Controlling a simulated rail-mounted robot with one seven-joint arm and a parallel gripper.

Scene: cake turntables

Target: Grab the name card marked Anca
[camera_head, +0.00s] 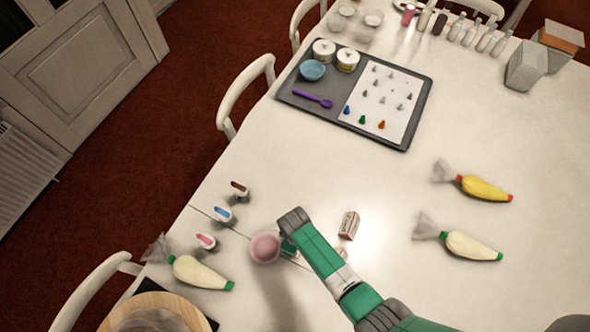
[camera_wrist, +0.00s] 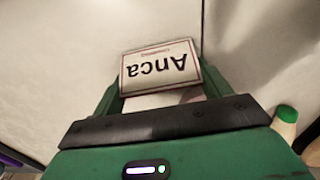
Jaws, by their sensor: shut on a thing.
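The name card marked Anca (camera_wrist: 160,68) is white with a thin dark red border. Its black lettering appears upside down in the wrist view. My gripper (camera_wrist: 158,84) has its green fingers at the card's two sides and is shut on it. In the head view my arm reaches in from the lower right, and my gripper (camera_head: 288,249) is partly hidden behind the arm link, beside a pink bowl (camera_head: 265,247). The card cannot be made out clearly there.
A small white and red box (camera_head: 348,225) stands right of my arm. Piping bags (camera_head: 472,246) lie at right and left (camera_head: 200,272). A grey tray (camera_head: 425,95) with nozzles is farther back. Small colored-topped items (camera_head: 222,215) stand near the left edge.

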